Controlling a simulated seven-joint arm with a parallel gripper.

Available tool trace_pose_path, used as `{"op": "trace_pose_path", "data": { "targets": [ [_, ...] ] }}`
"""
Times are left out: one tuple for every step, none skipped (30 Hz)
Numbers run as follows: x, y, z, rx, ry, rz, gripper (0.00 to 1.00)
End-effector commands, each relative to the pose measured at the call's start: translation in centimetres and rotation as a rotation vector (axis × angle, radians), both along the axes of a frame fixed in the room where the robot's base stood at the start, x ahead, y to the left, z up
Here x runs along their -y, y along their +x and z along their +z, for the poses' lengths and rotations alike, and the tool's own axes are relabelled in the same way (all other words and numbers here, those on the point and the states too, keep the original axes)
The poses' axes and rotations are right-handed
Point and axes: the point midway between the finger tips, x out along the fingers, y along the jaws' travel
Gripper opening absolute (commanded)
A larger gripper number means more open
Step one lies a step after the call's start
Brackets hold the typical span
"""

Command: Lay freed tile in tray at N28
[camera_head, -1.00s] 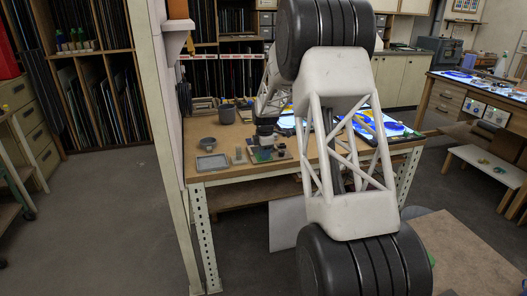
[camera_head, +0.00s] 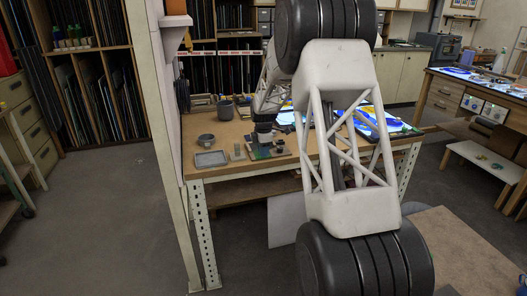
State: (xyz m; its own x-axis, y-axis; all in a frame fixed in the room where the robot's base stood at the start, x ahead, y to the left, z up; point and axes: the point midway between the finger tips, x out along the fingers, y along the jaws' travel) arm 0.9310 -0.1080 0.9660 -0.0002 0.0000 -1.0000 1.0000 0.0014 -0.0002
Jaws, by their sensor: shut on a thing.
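A shallow grey tray (camera_head: 211,159) lies near the front left corner of the wooden workbench (camera_head: 228,170). My gripper (camera_head: 264,148) points down over the bench, to the right of the tray and apart from it. It is shut on a small tile, but its fingers and the tile are too small and dark to make out clearly. I see some greenish colour just below it. I cannot tell whether the tile touches the bench or what lies under it. No N28 mark is readable.
A small grey block (camera_head: 238,152) stands between the tray and my gripper. A grey bowl (camera_head: 206,141) and a dark pot (camera_head: 225,110) stand behind the tray. Lit blue and white glass work (camera_head: 365,122) covers the bench's right part. A pale wall edge borders the bench's left side.

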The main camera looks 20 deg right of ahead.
Motion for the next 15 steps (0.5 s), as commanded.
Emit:
{"op": "trace_pose_path", "data": {
  "targets": [
    [-0.2, 0.1, 0.0, 0.0, 0.0, 0.003, 0.0],
    [-0.4, 0.2, 0.0, 0.0, 0.0, 0.006, 0.0],
    [-0.7, 0.3, 0.1, -0.001, 0.0, 0.011, 0.0],
    [-0.9, 0.5, 0.1, -0.002, 0.0, 0.015, 0.0],
    [-1.2, 0.6, 0.1, -0.002, 0.0, 0.021, 0.0],
    [-1.7, 0.9, 0.2, -0.003, -0.001, 0.029, 0.0],
    [-2.1, 1.1, 0.3, -0.004, -0.001, 0.037, 0.0],
    [-2.7, 1.4, 0.4, -0.005, -0.001, 0.046, 0.0],
    [-3.5, 1.7, 0.5, -0.007, -0.001, 0.059, 0.0],
    [-4.1, 2.0, 0.7, -0.008, -0.002, 0.069, 0.0],
    [-4.7, 2.4, 0.8, -0.008, -0.002, 0.08, 0.0],
    [-5.7, 2.8, 1.0, -0.01, -0.002, 0.095, 0.0],
    [-6.5, 3.1, 1.1, -0.012, -0.003, 0.108, 0.0],
    [-7.3, 3.4, 1.2, -0.014, -0.003, 0.121, 0.0],
    [-8.4, 3.8, 1.4, -0.016, -0.003, 0.139, 0.0]
  ]
}}
